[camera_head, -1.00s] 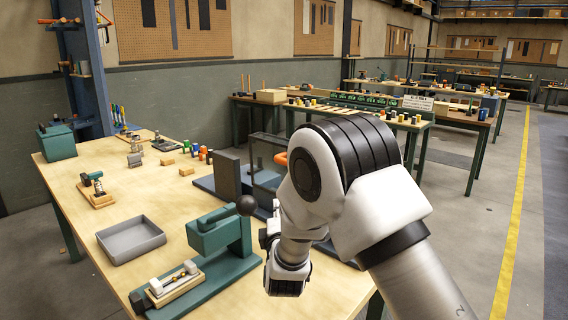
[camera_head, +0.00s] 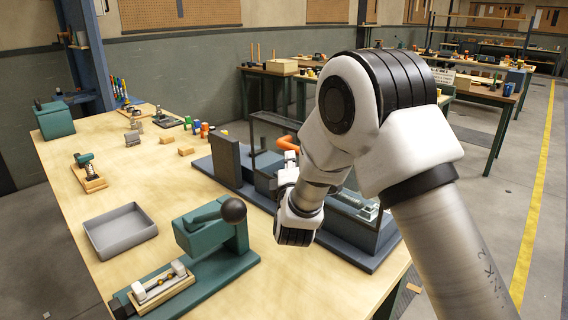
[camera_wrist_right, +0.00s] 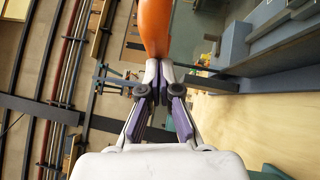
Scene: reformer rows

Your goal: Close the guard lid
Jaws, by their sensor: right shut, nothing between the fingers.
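The guard lid (camera_head: 266,133) is a clear panel in a dark frame, standing raised over a blue-grey fixture on the bench. Its orange handle (camera_head: 293,142) shows just left of my right arm and fills the top of the right wrist view (camera_wrist_right: 154,25). My right gripper (camera_head: 290,158) is shut and empty, its fingertips right at the handle. In the right wrist view, the purple-padded fingers (camera_wrist_right: 155,80) meet just below the orange bar; I cannot tell whether they touch it. My arm hides part of the lid and fixture. My left gripper is out of view.
A green press (camera_head: 215,230) with a black ball knob stands in front of the fixture. A grey tray (camera_head: 120,231) lies left of it. A dark upright block (camera_head: 225,160) rises at the fixture's left end. Bare bench top (camera_head: 320,283) lies at the front right.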

